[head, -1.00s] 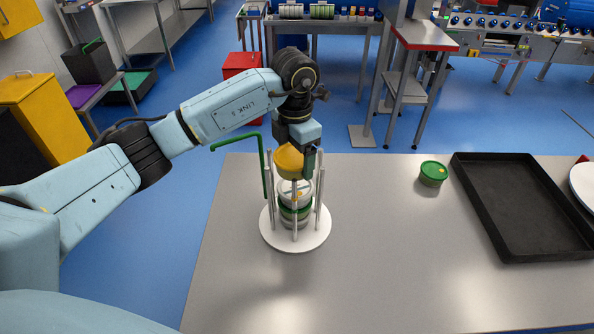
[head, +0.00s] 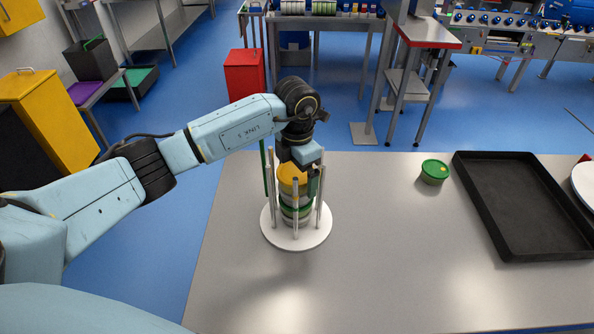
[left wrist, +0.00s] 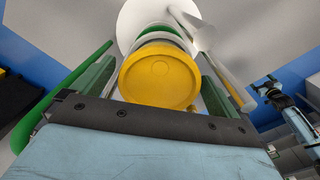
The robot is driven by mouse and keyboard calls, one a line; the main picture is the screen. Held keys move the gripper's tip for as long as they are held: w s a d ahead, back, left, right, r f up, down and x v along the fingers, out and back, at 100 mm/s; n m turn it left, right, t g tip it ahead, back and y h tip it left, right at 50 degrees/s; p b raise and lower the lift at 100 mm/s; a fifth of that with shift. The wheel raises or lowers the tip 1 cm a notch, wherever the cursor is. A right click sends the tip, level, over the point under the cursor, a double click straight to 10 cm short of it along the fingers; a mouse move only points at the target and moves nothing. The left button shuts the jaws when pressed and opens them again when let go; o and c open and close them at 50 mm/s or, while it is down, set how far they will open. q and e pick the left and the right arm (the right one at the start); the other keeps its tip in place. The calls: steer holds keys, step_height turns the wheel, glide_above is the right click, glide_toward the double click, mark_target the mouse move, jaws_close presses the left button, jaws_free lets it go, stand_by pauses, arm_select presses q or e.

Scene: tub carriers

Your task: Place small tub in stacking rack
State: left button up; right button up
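The stacking rack (head: 272,232) has a round white base and upright pale posts, and stands near the table's left edge. A green-lidded tub (head: 296,209) is stacked inside it. The yellow-lidded small tub (head: 290,174) is between the posts, above the green lid; whether it rests on it I cannot tell. My left gripper (head: 300,172) points down over the rack with its fingers at this tub's sides. My right gripper is not seen.
A green rod (head: 266,168) stands at the rack's left; it passes close by my left finger in the left wrist view (left wrist: 62,93). Another green-lidded tub (head: 434,172) and a black tray (head: 495,210) are on the table (head: 400,270) at the right. The table's middle is clear.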

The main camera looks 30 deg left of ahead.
mark_target(297, 171)
arm_select(q)
steer(key=shift+r, duration=0.1)
steer(key=shift+r, duration=0.25)
step_height(297, 171, up, 12)
steer(key=b, duration=0.1)
steer(key=shift+f, duration=0.15)
